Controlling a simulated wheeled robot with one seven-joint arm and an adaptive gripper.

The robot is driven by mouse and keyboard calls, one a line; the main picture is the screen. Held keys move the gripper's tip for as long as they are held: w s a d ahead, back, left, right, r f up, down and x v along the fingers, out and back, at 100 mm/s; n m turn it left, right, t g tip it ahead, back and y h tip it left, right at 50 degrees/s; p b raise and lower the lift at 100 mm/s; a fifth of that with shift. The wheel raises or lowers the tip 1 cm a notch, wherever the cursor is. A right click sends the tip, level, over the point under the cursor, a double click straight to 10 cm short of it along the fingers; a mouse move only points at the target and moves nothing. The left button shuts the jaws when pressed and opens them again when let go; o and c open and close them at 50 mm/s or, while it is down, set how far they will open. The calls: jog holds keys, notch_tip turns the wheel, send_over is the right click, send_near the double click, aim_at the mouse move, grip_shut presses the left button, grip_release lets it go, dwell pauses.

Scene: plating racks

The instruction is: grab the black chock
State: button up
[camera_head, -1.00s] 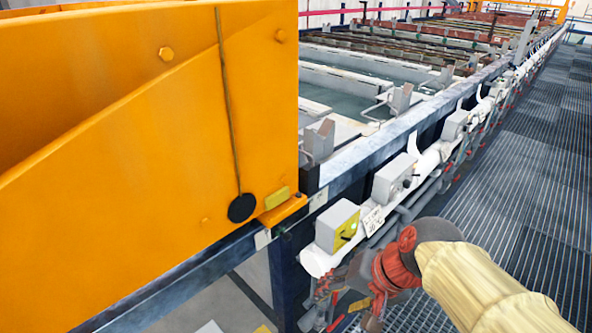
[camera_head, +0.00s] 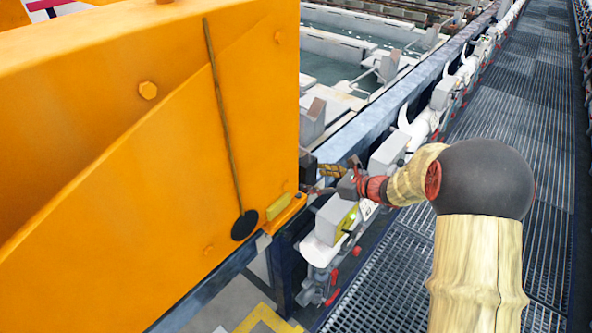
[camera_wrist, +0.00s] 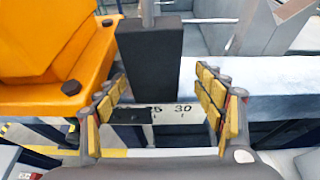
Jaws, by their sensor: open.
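The black chock (camera_wrist: 150,62) is a dark upright block, seen in the wrist view just ahead of my gripper (camera_wrist: 160,82). It stands on the rail beside the orange machine body. My gripper's yellow-padded fingers are spread, one at each side of the chock's lower part in the picture. I cannot tell whether the chock is between them in depth. Nothing is held. In the head view the chock (camera_head: 307,163) is a small dark block at the orange panel's right edge, with my gripper (camera_head: 328,175) close at its right.
The large orange panel (camera_head: 150,150) fills the left, with a black disc (camera_head: 244,225) hanging on it. Tanks (camera_head: 340,60) lie behind the pale rail (camera_head: 375,120). Grey boxes and white pipes line the rail's side. The grated walkway (camera_head: 520,90) is clear at right.

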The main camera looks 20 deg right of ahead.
jog(key=x, duration=0.3)
jog(key=a+r+b+x, duration=0.1)
jog(key=x, duration=0.1)
jog(key=shift+w+a+f, duration=0.1)
jog(key=shift+f, duration=0.05)
jog(key=shift+w+a+f, duration=0.15)
jog(key=shift+w, duration=0.1)
jog(key=shift+c, duration=1)
jog(key=c, duration=1.5)
jog(key=shift+c, duration=0.4)
